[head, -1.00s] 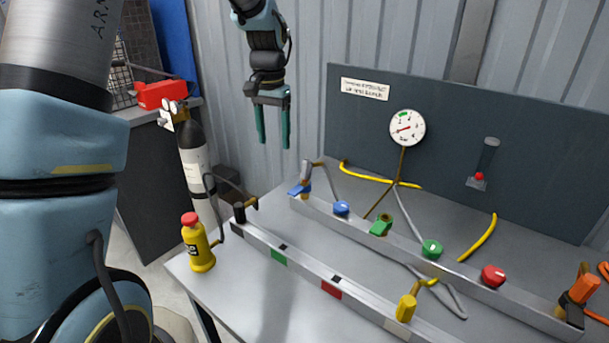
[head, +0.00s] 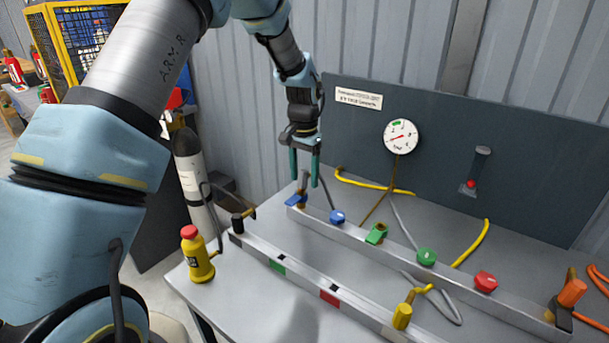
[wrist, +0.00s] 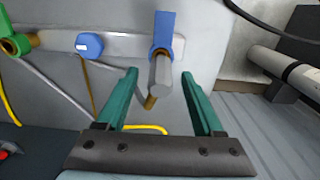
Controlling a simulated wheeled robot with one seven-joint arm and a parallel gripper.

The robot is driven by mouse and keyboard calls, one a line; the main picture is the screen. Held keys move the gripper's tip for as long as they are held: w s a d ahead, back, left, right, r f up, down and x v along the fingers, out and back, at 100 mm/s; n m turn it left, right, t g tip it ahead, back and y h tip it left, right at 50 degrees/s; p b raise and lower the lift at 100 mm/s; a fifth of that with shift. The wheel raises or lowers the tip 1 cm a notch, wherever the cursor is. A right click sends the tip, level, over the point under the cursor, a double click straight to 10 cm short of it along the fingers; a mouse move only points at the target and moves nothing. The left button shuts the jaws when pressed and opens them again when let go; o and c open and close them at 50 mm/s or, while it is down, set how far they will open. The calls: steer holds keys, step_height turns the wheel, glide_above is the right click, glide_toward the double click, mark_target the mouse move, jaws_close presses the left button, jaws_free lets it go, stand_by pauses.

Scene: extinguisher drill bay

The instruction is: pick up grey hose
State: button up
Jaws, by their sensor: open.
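The grey hose's cylindrical end (wrist: 160,72) stands by the blue lever (wrist: 163,30) at the left end of the back rail in the head view, where it is partly covered by my fingers. My gripper (head: 304,179) is open there, its green fingers pointing down. In the wrist view, the open fingertips (wrist: 159,76) appear on either side of the grey end, with visible gaps on both sides. A brass tip shows at its near end. I cannot tell whether the fingers are at its full depth. A grey tube (head: 447,303) lies on the bench farther right.
The back rail (head: 455,275) carries blue, green and red knobs. A front rail (head: 310,283) has a black fitting and a yellow fitting (head: 402,316). A yellow extinguisher (head: 199,262) stands at the bench's left corner. The backboard (head: 450,140) with a gauge (head: 401,136) rises behind.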

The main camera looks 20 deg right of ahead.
steer(key=shift+f, duration=1.05)
jaws_close()
